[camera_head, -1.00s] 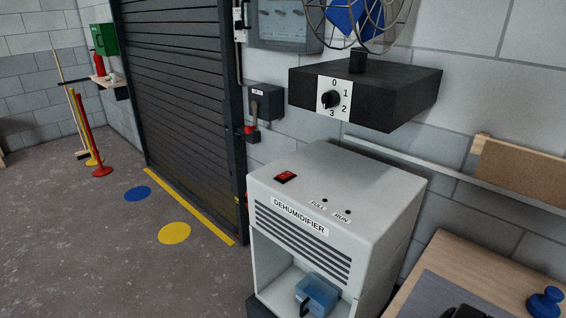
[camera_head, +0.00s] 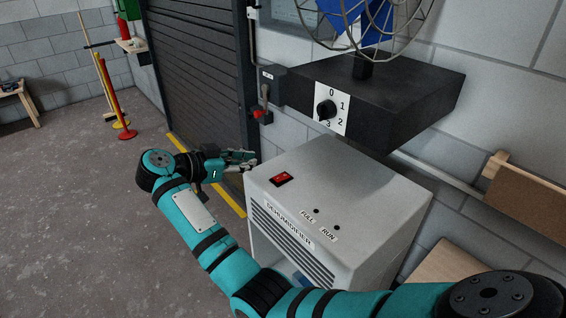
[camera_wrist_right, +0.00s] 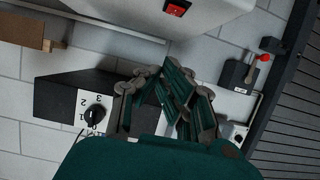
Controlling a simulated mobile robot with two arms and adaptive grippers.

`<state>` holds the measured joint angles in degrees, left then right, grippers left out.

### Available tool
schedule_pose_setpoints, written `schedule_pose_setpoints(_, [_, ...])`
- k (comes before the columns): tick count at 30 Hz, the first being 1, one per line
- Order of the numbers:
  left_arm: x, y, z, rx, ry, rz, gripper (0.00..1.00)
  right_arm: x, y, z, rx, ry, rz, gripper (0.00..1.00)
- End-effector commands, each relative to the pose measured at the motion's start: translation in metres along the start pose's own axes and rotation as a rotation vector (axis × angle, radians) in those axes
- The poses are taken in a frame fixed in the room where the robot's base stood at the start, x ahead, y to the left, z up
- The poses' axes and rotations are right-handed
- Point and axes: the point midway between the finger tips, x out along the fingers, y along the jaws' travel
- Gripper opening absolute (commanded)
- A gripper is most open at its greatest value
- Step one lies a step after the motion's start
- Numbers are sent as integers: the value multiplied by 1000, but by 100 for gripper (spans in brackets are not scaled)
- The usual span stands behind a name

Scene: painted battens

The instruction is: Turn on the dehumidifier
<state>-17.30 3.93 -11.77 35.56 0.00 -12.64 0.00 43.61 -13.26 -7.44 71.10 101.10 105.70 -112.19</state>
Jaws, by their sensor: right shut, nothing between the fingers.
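The dehumidifier (camera_head: 345,192) is a pale grey box with a vented front in the head view. Its red rocker switch (camera_head: 282,179) sits on the top near the left edge. Two small dark lamps (camera_head: 326,219) marked FULL and RUN are unlit. My right gripper (camera_head: 250,158) is shut and empty, just left of the dehumidifier's top edge and apart from the switch. In the right wrist view the switch (camera_wrist_right: 177,8) shows at the top edge, beyond the closed fingers (camera_wrist_right: 176,75). My left gripper is not in view.
A black fan base (camera_head: 400,95) with a 0–3 dial juts from the wall above the dehumidifier. A lever box (camera_head: 264,88) is beside the shutter (camera_head: 200,75). A wooden surface (camera_head: 450,262) lies at right. Open floor (camera_head: 70,220) is at left.

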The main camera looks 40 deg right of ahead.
Motion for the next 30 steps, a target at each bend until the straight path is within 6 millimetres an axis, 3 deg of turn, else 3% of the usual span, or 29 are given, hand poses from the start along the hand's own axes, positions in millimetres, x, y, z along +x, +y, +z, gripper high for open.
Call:
schedule_pose_setpoints(7, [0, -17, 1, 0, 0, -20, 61, 0, 0, 1, -4, -6, 2, 0])
schedule_pose_setpoints(14, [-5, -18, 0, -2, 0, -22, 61, 12, 1, -1, -4, -2, 5, 0])
schedule_pose_setpoints(27, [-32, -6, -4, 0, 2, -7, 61, 100, 1, -3, -5, 1, 5, 0])
schedule_pose_setpoints(30, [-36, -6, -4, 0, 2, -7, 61, 104, 1, 15, -10, -2, 4, 0])
